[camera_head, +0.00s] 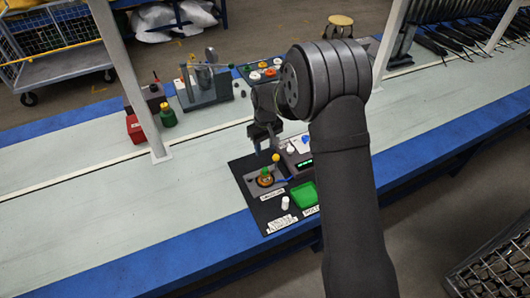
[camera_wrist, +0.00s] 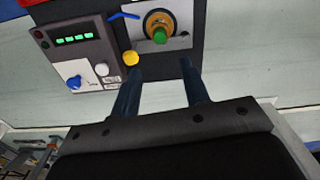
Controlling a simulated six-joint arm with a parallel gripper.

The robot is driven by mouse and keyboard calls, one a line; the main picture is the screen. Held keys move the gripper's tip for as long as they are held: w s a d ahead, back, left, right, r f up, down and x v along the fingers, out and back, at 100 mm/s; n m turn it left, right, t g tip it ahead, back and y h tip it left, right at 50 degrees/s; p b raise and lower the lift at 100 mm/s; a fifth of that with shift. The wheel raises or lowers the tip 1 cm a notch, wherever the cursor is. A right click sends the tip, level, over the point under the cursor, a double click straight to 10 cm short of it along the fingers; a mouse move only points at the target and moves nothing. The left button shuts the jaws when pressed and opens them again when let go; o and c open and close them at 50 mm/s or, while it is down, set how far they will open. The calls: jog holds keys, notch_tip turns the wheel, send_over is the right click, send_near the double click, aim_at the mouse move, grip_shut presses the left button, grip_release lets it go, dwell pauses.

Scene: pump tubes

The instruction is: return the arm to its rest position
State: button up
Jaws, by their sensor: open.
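My arm reaches over the bench from the lower right in the head view, bent at a large dark joint. My gripper (camera_head: 264,140) is above the dark mat (camera_head: 240,170) at its far end. In the wrist view my gripper (camera_wrist: 163,70) shows two dark fingers spread apart with nothing between them. A round orange fitting with a green top (camera_wrist: 160,32) is beyond the fingertips, and a yellow knob (camera_wrist: 131,58) is close to the left fingertip. The fitting also shows on the mat in the head view (camera_head: 265,180).
A control box (camera_wrist: 75,45) with a green display stands beside the fitting. A green tray (camera_head: 304,195) and a small white cylinder (camera_head: 285,203) are on the mat's near side. A red box (camera_head: 135,129), a green bottle (camera_head: 168,117) and a post (camera_head: 135,85) stand farther left.

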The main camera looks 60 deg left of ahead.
aim_at(265, 169)
jog(key=shift+r, duration=0.1)
jog(key=shift+f, duration=4.55)
